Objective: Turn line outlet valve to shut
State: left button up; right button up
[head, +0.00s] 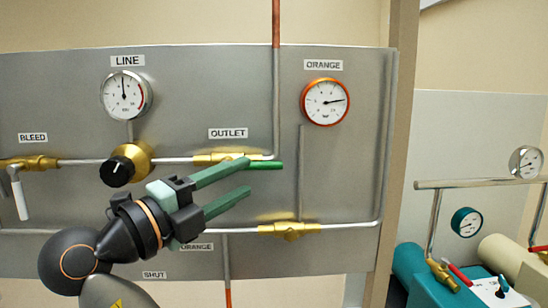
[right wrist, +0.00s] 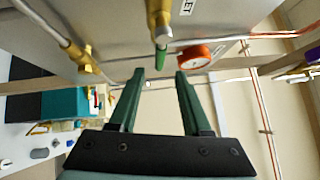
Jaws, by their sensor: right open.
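The line outlet valve has a brass body (head: 213,159) on the horizontal pipe under the OUTLET label. Its green lever (head: 267,165) points right, along the pipe. My right gripper (head: 248,178) is open and empty, reaching in from the lower left; its upper finger overlaps the lever's near part in the head view. In the right wrist view the green lever (right wrist: 161,60) shows end-on just beyond the gap between the open fingertips (right wrist: 160,76). I cannot tell whether a finger touches it. My left gripper is not in view.
A brass regulator with a black knob (head: 117,171) and a white-handled bleed valve (head: 20,195) are at left. The ORANGE gauge (head: 325,101) is above right. Another brass valve (head: 290,230) sits below right on the lower pipe. A wooden post (head: 397,150) edges the panel.

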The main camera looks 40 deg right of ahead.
aim_at(272, 162)
jog(key=p+x, duration=0.2)
jog(key=x, duration=0.7)
jog(key=shift+d+r, duration=0.1)
jog(key=shift+d, duration=0.15)
jog(key=shift+w+d, duration=0.2)
jog(key=shift+d, duration=0.3)
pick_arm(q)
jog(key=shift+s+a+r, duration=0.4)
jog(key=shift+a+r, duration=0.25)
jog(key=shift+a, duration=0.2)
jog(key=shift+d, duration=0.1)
pick_arm(e)
grip_shut()
